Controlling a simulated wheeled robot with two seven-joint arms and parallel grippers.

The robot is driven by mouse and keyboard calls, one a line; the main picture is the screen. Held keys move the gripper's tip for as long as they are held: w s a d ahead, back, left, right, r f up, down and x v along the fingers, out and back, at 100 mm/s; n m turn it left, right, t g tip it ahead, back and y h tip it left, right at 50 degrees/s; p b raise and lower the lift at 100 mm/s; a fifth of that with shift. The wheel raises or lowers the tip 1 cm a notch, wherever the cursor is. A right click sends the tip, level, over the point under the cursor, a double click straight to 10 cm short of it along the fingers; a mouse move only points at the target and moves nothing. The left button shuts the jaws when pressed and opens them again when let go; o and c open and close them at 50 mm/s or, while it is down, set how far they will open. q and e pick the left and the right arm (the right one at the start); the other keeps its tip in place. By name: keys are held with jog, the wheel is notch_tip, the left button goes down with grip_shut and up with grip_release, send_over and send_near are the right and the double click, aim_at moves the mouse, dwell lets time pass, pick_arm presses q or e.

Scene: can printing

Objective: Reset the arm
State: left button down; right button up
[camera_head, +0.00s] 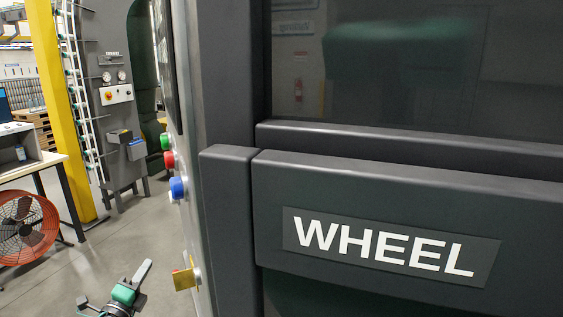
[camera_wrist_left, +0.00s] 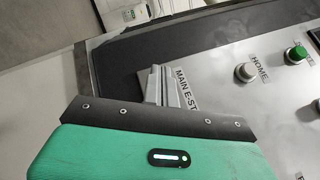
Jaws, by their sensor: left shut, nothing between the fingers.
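My left gripper (camera_head: 143,271) is low at the left in the head view, with a green and black wrist, over the grey floor. It stands apart from the machine's side. In the left wrist view its fingers (camera_wrist_left: 160,84) are together with nothing between them, in front of a grey control panel (camera_wrist_left: 222,65) lettered MAIN E-ST and HOME. The fingers cover part of that panel's edge. I cannot tell from this view how far they are from it. My right gripper is in neither view.
A large dark machine (camera_head: 228,235) marked WHEEL fills the right side. Green (camera_head: 165,141), red (camera_head: 168,160) and blue (camera_head: 177,188) buttons and a yellow fitting (camera_head: 184,279) stick out from its side. An orange fan (camera_head: 26,228) stands at left. Floor between is clear.

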pick_arm(q)
notch_tip(320, 180, down, 17)
jog(key=s+n+g+y, duration=0.1)
jog(key=n+g+y, duration=0.15)
jog(key=n, duration=0.35)
jog(key=s+f+n+g+y, duration=0.1)
jog(key=s+f+n+g, duration=0.15)
jog(key=s+f, duration=0.6)
jog(key=s+f+n+g+b, duration=0.1)
jog(key=s+f+n+g, duration=0.15)
jog(key=f, duration=1.05)
jog(key=s+f+n+g+y, duration=0.1)
jog(key=s+f+n+g, duration=0.15)
jog(key=s+f, duration=0.6)
jog(key=s+d+f+n+g, duration=0.2)
jog(key=s+f, duration=0.7)
jog(key=s+d+f+n+g, duration=0.3)
jog(key=s+f, duration=0.6)
jog(key=s+d+f+n+g, duration=0.1)
jog(key=s+f, duration=0.1)
jog(key=s, duration=0.5)
jog(key=s+d+f+n+g+b, duration=0.1)
jog(key=s+d+f+g, duration=0.1)
jog(key=s, duration=0.6)
jog(key=s+d+f+n+g, duration=0.1)
jog(key=s+f, duration=0.2)
jog(key=s, duration=0.4)
jog(key=shift+s+d+f+n+g, duration=0.2)
jog(key=shift+d+n+g, duration=0.1)
jog(key=shift+d+n, duration=0.1)
